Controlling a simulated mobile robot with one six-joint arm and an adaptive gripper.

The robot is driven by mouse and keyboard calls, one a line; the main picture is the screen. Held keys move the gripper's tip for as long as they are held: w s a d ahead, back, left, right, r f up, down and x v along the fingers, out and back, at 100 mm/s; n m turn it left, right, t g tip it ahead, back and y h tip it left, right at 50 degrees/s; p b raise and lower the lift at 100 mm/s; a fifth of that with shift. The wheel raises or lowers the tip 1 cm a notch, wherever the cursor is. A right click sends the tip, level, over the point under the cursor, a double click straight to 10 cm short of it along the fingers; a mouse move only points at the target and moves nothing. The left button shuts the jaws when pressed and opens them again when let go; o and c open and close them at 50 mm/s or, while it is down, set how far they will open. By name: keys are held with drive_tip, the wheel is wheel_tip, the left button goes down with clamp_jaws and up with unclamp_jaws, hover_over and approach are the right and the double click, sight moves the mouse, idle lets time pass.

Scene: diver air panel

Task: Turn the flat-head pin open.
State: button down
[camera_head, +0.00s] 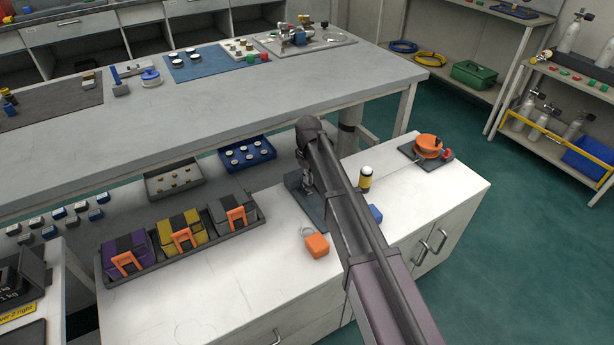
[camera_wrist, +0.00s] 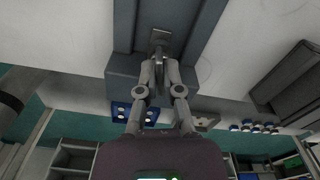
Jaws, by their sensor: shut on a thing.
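The flat-head pin (camera_wrist: 161,37) shows in the wrist view as a small grey flat piece at my fingertips. My gripper (camera_wrist: 160,62) is shut on it, with both fingers close together. The pin stands on a dark blue-grey fixture (camera_wrist: 122,70), which has two long side rails. In the head view the fixture (camera_head: 317,212) lies on the white cabinet top, partly hidden by my arm. My gripper (camera_head: 306,180) reaches down to it there. The pin itself is hidden in the head view, and its turn angle cannot be told.
An orange tag (camera_head: 317,245) and a yellow-black cylinder with a white top (camera_head: 365,178) stand close to my arm. A tray (camera_head: 150,275) of coloured pouches lies left. An orange round device (camera_head: 428,146) sits right. The workbench (camera_head: 230,115) stands behind.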

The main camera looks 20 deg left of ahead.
drive_tip(key=n, duration=1.3)
drive_tip(key=shift+n, duration=0.4)
drive_tip(key=n, duration=1.4)
drive_tip(key=shift+s, duration=0.1)
